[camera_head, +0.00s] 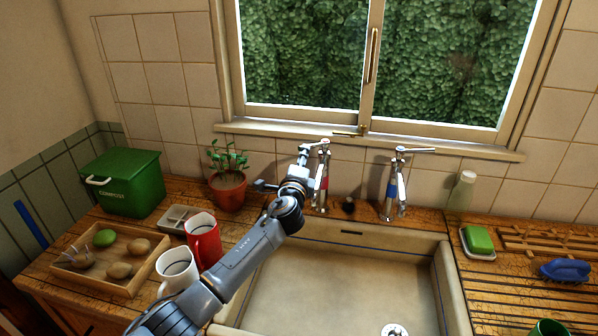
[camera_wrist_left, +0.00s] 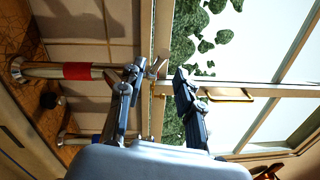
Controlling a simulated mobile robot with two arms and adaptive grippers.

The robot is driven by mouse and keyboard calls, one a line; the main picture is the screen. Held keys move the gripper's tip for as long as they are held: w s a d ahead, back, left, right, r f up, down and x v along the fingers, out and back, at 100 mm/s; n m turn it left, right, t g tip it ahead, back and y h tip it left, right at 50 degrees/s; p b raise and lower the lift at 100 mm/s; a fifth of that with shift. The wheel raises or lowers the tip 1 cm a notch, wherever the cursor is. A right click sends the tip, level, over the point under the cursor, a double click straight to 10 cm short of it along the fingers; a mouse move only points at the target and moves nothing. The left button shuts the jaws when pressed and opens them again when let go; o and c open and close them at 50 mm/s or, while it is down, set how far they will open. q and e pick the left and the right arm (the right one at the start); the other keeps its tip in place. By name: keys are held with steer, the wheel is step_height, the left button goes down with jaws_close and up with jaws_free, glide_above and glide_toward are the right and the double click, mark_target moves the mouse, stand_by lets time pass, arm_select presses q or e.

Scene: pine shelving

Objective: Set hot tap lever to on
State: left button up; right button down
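The hot tap (camera_head: 323,178), chrome with a red band, stands at the left of the sink's back edge. In the left wrist view its red-banded body (camera_wrist_left: 77,71) runs in from the left towards my left gripper. My left gripper (camera_head: 308,160) is at the upper part of this tap, on its left side. In the wrist view the gripper's fingers (camera_wrist_left: 159,76) are apart, with the tap's chrome top close to the left-hand finger. I cannot tell whether they touch. The hot lever is largely hidden or too small to make out. My right gripper is not in view.
The blue-banded cold tap (camera_head: 391,188) stands to the right, its lever pointing right. A potted plant (camera_head: 228,190), red mug (camera_head: 204,240) and white mug (camera_head: 176,268) are left of my arm. The sink (camera_head: 345,285) lies in front; the window sill (camera_head: 260,131) is behind.

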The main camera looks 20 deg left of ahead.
arm_select(q)
steer(key=s, duration=0.6)
steer(key=shift+d+f, duration=0.15)
steer(key=shift+d, duration=0.2)
